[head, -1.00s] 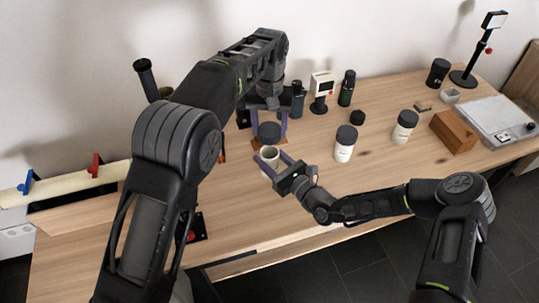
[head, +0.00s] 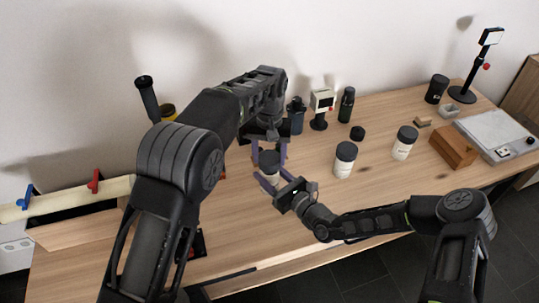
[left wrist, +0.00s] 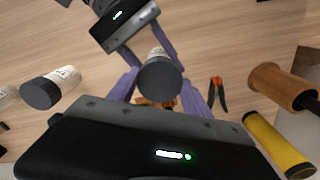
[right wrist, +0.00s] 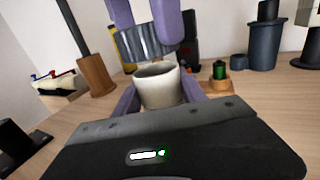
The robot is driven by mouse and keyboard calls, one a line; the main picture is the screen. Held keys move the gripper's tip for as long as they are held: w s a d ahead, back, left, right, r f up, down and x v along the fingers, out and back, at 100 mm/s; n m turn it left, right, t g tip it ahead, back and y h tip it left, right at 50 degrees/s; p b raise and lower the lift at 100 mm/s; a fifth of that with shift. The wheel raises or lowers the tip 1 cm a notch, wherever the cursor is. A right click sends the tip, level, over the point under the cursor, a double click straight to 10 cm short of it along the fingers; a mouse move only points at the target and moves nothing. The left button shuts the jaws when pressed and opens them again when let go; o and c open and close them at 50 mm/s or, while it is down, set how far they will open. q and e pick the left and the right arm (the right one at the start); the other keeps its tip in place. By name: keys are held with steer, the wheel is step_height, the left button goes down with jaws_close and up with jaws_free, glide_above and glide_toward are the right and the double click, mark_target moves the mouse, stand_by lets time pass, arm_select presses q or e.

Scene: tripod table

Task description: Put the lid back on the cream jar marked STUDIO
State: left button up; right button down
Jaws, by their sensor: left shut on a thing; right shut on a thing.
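My left gripper (head: 268,152) is shut on a dark ribbed lid (head: 269,160) and holds it just above a cream jar (head: 273,181). My right gripper (head: 273,186) is shut on that jar, which stands upright between its fingers. In the right wrist view, the jar (right wrist: 160,88) shows an open rim, and the lid (right wrist: 147,43) hangs above and seemingly a little behind it. In the left wrist view, the lid (left wrist: 160,80) hides most of the jar (left wrist: 157,53). The jar's label is too small to read.
Two dark-lidded white jars (head: 344,163) (head: 403,145) stand to the right. Orange-handled pliers (left wrist: 217,92) lie near the gripped jar. The front middle of the table is clear.

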mark_target(270, 179)
arm_select(q)
steer(key=shift+f, duration=0.95)
steer(key=shift+f, duration=0.55)
stand_by(0.5)
